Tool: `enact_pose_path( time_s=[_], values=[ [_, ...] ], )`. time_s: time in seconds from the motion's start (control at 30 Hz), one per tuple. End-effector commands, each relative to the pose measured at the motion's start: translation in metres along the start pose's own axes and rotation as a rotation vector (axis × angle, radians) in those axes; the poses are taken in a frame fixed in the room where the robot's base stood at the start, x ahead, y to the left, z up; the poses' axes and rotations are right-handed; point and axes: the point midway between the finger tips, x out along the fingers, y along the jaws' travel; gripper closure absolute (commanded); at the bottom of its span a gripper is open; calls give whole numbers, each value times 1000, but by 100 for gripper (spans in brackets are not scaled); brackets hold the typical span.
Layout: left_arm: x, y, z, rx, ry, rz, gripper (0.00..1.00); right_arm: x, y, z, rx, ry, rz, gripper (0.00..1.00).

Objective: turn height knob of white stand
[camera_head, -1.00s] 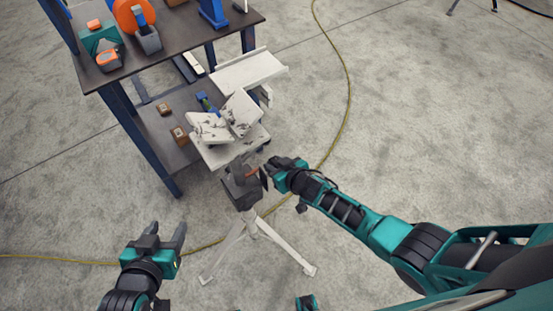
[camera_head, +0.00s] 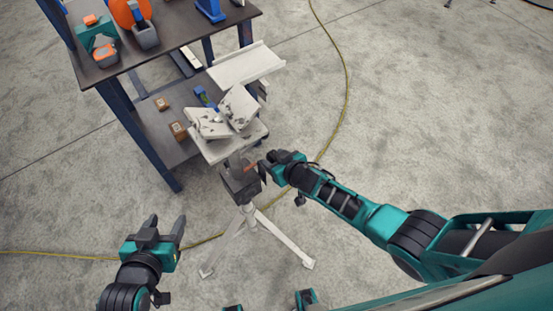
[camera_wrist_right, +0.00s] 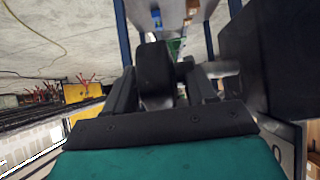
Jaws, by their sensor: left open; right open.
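The white stand (camera_head: 232,243) stands on splayed legs on the floor in the head view, with a dark box-like head (camera_head: 240,184) on its post. My right gripper (camera_head: 266,169) is at the right side of this head. In the right wrist view my right gripper (camera_wrist_right: 163,92) is open, with a dark round knob (camera_wrist_right: 154,68) between its fingers. Whether the fingers touch the knob I cannot tell. In the head view the knob is hidden or too small to make out. My left gripper (camera_head: 164,231) is open and empty, left of the stand.
A dark-topped workbench (camera_head: 170,40) with tools stands at the upper left. A yellow cable (camera_head: 345,90) runs across the floor. The floor to the right is clear.

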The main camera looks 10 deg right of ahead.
Motion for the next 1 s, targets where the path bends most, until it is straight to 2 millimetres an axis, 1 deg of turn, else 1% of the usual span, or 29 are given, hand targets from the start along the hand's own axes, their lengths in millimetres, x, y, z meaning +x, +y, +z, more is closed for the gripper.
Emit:
enact_pose_path(
  time_s=[0.07, 0.17, 0.27, 0.4, 0.47, 0.8, 1.0],
  values=[
    [-2, 0, -2, 0, 0, 0, 45, -3, 0, -1, 0, 0, 0, 45],
    [-6, 0, -9, 0, 0, 0, 45, -13, 0, -2, 0, -1, 0, 45],
    [-12, 0, -18, 0, 0, 0, 45, -30, 0, -3, -1, -2, -1, 45],
    [-21, -1, -31, 0, 0, 0, 45, -59, 0, -4, 0, -2, 0, 45],
    [-17, 0, -27, 0, 5, 0, 45, -61, 1, 1, -3, 1, 1, 45],
    [-17, 0, -25, 0, 1, 0, 45, -104, 0, 1, -1, -1, 0, 45],
    [-17, 0, -25, 0, 1, 0, 45, -123, 0, 1, 0, -1, 0, 45]
  ],
)
